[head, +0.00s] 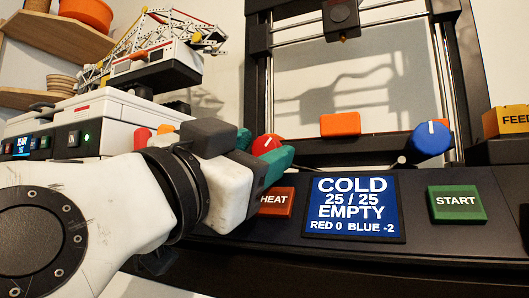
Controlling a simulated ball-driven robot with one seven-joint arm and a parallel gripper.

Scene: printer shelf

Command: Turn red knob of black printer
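The black printer (300,222) stands in front of me, with a red knob (267,141) on its left side and a blue knob (431,138) on its right. The red knob has a white pointer mark and its lower part is hidden by a finger. My gripper (260,151) is at the red knob, its teal fingertips apart, one left of the knob and one below and in front of it. Whether the fingers press on the knob cannot be told. The printer's screen (353,207) reads COLD, 25 / 25, EMPTY, RED 0, BLUE -2.
A red HEAT button (276,202), partly hidden by my gripper, and a green START button (456,204) flank the screen. An orange block (340,125) sits behind it. A yellow FEED box (508,121) is at right. A white printer (115,115) stands at left.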

